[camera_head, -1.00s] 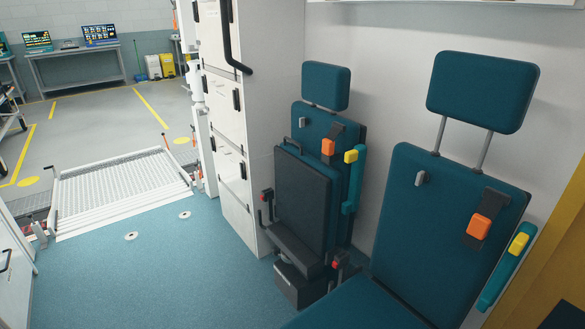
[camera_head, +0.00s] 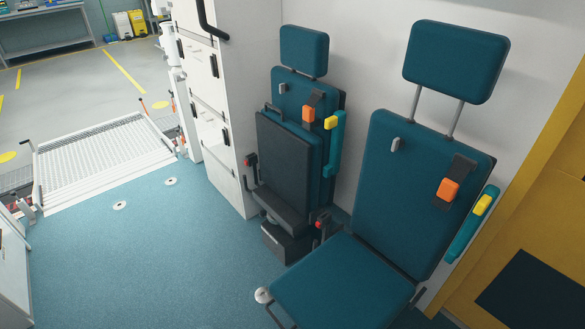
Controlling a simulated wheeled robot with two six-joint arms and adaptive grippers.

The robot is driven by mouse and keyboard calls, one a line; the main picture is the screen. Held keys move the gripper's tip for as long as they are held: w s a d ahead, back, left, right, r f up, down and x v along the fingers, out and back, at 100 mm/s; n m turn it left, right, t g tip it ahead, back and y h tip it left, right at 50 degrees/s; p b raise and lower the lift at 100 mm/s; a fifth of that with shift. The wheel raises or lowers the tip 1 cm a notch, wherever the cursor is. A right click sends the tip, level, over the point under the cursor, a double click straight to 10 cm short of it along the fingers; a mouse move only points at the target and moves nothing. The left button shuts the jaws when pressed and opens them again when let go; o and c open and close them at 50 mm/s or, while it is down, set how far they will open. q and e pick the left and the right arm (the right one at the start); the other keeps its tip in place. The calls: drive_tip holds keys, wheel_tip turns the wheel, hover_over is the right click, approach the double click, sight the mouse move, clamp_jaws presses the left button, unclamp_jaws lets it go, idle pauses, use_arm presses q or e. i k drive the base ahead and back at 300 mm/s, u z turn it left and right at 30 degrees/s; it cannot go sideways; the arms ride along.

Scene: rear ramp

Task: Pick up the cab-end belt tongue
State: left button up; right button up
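Two teal seats stand along the wall, and each backrest carries an orange piece on a dark strap, which looks like a belt tongue. On the nearer seat (camera_head: 340,285), farther from the ramp, the orange piece (camera_head: 448,190) is at the upper right of the backrest. On the other seat (camera_head: 287,150), the orange piece (camera_head: 309,115) is also at the upper right. Red-topped buckles (camera_head: 250,160) (camera_head: 322,218) flank that folded seat. Neither of my grippers is in view.
A white cabinet (camera_head: 232,110) stands left of the seats. Blue floor (camera_head: 150,250) is open in front of them, with a metal ramp (camera_head: 100,160) at the far left. A yellow panel (camera_head: 530,215) stands at the right.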

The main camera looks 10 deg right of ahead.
sight(447, 191)
drive_tip(key=u, duration=0.8)
drive_tip(key=k, duration=0.7)
drive_tip(key=z, duration=0.9)
drive_tip(key=i, duration=0.5)
